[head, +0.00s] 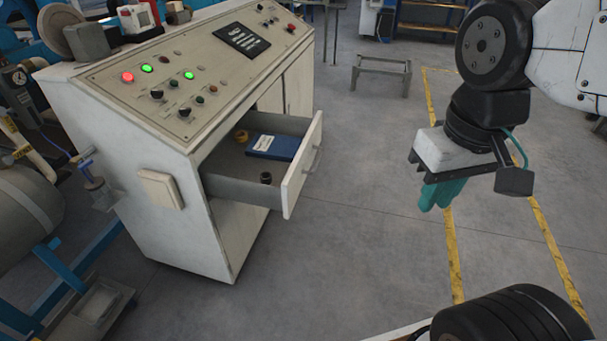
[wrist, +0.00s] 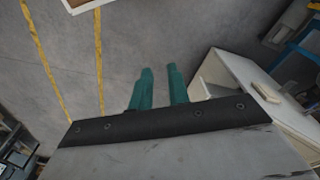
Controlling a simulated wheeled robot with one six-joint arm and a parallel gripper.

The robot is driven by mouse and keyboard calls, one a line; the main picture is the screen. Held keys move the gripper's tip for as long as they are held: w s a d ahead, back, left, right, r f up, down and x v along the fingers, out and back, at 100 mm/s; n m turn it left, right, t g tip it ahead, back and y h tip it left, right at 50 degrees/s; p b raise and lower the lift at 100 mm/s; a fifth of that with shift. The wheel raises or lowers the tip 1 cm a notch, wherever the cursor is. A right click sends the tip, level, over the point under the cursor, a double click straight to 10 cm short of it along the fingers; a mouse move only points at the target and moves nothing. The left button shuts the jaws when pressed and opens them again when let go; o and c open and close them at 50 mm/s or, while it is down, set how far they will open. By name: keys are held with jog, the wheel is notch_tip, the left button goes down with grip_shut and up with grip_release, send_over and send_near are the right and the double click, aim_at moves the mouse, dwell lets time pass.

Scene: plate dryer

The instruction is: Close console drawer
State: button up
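The console drawer (head: 302,170) is pulled far out of the white control console (head: 215,228). A blue book (head: 272,147) and small round items lie inside it. A bar handle (head: 314,158) is on the drawer's front. My gripper (head: 440,196) is in the air to the right of the drawer, apart from it, with teal fingers pointing down. In the wrist view the two teal fingers (wrist: 160,88) show a gap between their tips with nothing in it. A white box-like part, probably the console, shows at the right of the wrist view (wrist: 270,100).
Open concrete floor (head: 360,235) lies between the drawer and my gripper. Yellow lines (head: 450,250) mark the floor. A low grey stand (head: 381,72) is farther back. A grey tank (head: 25,205) and blue frame are left of the console.

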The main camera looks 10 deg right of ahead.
jog(key=f+g, duration=0.1)
jog(key=w+f, duration=0.1)
jog(key=shift+w+d+f+m+g, duration=0.1)
jog(key=shift+w+f+m+g, duration=0.2)
jog(key=shift+f+g, duration=0.1)
grip_shut()
jog(key=m+t+y, duration=0.5)
jog(key=m+y, duration=0.3)
jog(key=m, duration=1.5)
send_near(289, 205)
jog(key=x, duration=0.5)
jog(key=shift+f, duration=0.35)
jog(key=shift+a, duration=0.25)
jog(key=shift+w, duration=0.15)
